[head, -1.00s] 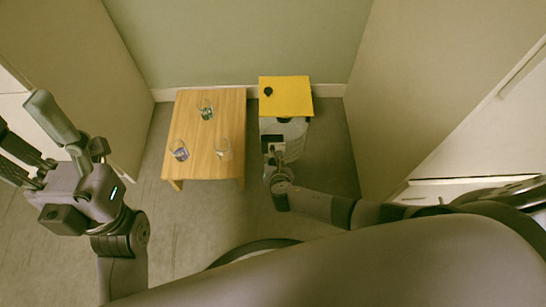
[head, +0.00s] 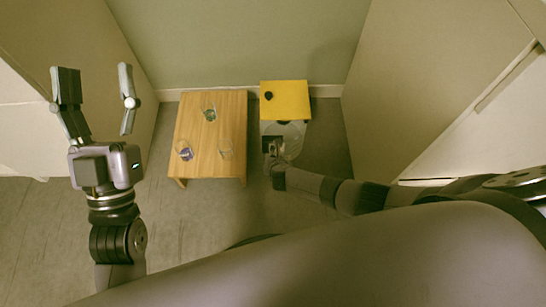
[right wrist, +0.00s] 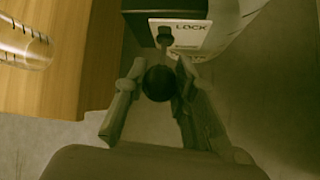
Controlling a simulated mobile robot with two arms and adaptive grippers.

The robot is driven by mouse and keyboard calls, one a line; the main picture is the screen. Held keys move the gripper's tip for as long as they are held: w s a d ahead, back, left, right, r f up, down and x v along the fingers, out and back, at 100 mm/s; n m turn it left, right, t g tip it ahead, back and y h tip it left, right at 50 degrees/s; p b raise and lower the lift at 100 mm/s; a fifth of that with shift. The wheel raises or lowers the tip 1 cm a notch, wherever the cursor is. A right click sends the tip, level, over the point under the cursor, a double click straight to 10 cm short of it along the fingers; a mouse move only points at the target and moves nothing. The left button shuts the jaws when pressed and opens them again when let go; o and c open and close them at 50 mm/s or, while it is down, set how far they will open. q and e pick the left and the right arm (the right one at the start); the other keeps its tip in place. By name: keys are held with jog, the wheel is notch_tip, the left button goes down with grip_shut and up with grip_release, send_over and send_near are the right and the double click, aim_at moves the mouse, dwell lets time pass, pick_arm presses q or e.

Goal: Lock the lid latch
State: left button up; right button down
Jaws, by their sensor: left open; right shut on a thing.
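The latch is a short lever ending in a dark ball knob (right wrist: 159,84) in the right wrist view. It hangs below a black block beside a white label marked LOCK (right wrist: 188,27). My right gripper (right wrist: 158,72) is shut on the knob, with one finger on each side. In the head view my right gripper (head: 272,147) is at the front of the pale container under the yellow lid (head: 287,101); the latch is too small to make out there. The lid lies flat and has a black knob on top. My left gripper (head: 97,100) is open and empty, fingers pointing up.
A low wooden table (head: 211,104) stands left of the container and bears several small glass vessels. The back wall is behind both, and a tall pale panel (head: 420,80) rises at the right. The floor in front of the table is clear.

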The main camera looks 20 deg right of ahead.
pick_arm(q)
jog(key=shift+w+d+f+g, duration=0.1)
jog(key=shift+w+f+g, duration=0.35)
jog(key=shift+f, duration=0.15)
jog(key=shift+w+f+g, duration=0.4)
jog(key=shift+f+g, duration=0.05)
jog(key=shift+f, duration=0.15)
pick_arm(e)
jog(key=shift+d, duration=0.1)
jog(key=c, duration=1.3)
grip_release()
jog(key=shift+r, duration=0.1)
jog(key=v, duration=1.1)
jog(key=shift+r, duration=0.4)
jog(key=shift+s, duration=0.15)
